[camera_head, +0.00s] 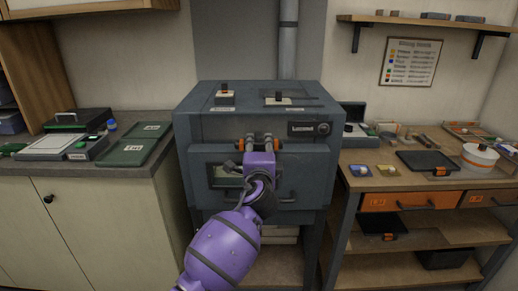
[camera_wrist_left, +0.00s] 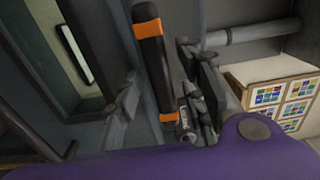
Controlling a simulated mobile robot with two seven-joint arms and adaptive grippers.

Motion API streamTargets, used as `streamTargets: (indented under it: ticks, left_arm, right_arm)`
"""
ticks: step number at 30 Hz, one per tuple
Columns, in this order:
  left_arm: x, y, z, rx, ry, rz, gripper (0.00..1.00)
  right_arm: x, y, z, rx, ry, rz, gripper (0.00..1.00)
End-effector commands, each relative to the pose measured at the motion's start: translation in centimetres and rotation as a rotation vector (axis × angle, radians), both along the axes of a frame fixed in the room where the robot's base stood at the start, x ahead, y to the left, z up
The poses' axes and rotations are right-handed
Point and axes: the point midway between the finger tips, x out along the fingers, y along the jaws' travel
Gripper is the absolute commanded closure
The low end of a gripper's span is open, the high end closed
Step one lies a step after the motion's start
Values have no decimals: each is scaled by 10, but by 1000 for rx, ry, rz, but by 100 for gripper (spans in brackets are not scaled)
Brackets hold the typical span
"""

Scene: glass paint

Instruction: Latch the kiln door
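The grey kiln (camera_head: 318,160) stands in the middle of the head view, with its windowed door (camera_head: 306,176) facing me. The door looks closed or nearly so; I cannot tell which. A black latch handle with orange bands (camera_head: 276,145) crosses the front near the door's top. It shows large in the left wrist view (camera_wrist_left: 153,62). My purple left gripper (camera_head: 258,146) is at this handle. In the left wrist view its dark fingers (camera_wrist_left: 160,88) are apart, one on either side of the handle, with small gaps. My arm hides part of the door. My right gripper is not in view.
A counter (camera_head: 165,160) with green trays stands left of the kiln. A wooden workbench (camera_head: 345,172) with trays and small tools stands to the right. A grey bar handle (camera_head: 288,199) sits low on the kiln front. Two switches are on the kiln top.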

Motion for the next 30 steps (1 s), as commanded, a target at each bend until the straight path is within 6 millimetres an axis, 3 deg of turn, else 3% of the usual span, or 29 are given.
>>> streamTargets:
  ticks: [4,13,23,30]
  left_arm:
    - [0,0,1,0,-1,0,62]
    - [0,0,1,0,-1,0,100]
    - [0,0,0,-3,0,0,100]
    - [11,8,-1,-53,-1,0,100]
  right_arm:
    - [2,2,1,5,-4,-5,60]
    - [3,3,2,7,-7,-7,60]
    - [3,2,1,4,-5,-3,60]
    - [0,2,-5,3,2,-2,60]
